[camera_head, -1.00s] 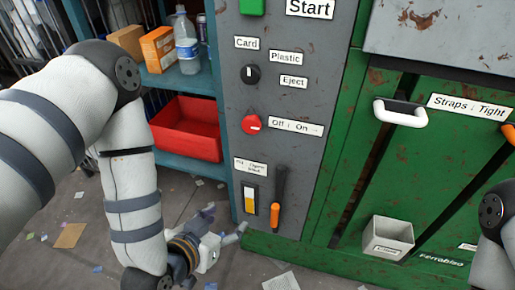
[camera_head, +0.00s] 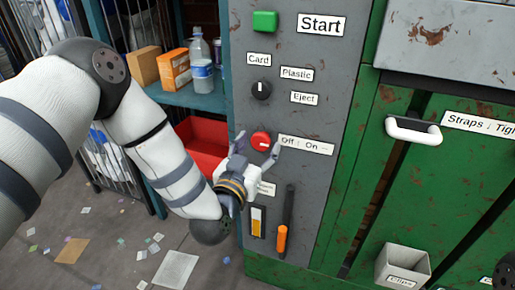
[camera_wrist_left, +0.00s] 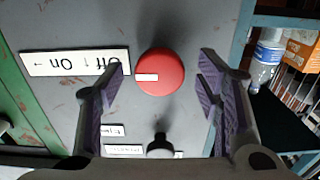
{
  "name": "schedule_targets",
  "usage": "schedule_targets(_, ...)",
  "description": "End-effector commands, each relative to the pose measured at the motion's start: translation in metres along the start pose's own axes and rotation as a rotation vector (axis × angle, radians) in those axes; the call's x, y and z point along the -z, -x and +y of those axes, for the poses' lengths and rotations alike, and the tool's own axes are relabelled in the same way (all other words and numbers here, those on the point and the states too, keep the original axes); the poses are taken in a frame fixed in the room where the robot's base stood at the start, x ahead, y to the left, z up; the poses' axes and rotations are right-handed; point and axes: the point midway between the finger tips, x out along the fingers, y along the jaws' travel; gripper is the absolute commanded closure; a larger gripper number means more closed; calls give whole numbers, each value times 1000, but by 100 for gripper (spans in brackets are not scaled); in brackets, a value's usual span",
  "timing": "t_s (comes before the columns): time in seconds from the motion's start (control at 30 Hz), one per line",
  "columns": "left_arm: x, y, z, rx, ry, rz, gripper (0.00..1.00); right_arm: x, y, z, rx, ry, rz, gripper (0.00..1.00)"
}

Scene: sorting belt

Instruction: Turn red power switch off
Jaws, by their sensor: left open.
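The red power switch (camera_head: 261,139) is a round red knob with a white mark, on the grey control panel (camera_head: 310,75) beside the "Off : On" label (camera_head: 306,144). In the left wrist view the red knob (camera_wrist_left: 160,72) sits between the two fingers, its white mark pointing toward the label side. My left gripper (camera_head: 258,147) is open in front of the knob, one finger on each side. It also shows in the left wrist view (camera_wrist_left: 165,85); I cannot tell whether the fingers touch the knob.
A black selector knob (camera_head: 261,90) and a green Start button (camera_head: 265,20) are above. An orange-handled lever (camera_head: 283,236) is below. A teal shelf (camera_head: 200,101) with a bottle (camera_head: 201,70) and a red bin (camera_head: 192,140) stands left. A white handle (camera_head: 413,131) is right.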

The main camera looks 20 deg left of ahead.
Motion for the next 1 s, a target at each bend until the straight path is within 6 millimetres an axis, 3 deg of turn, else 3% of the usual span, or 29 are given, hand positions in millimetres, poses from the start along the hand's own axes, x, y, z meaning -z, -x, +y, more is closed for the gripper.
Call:
schedule_targets(0.13,0,0,0,0,0,0,41,0,0,0,0,0,0,60)
schedule_targets(0.37,0,0,0,0,0,0,89,0,0,0,0,0,0,60)
schedule_targets(0.73,0,1,0,1,51,-1,89,0,2,0,0,0,5,60)
schedule_targets(1.0,1,1,0,1,240,-2,89,2,10,0,1,-1,19,60)
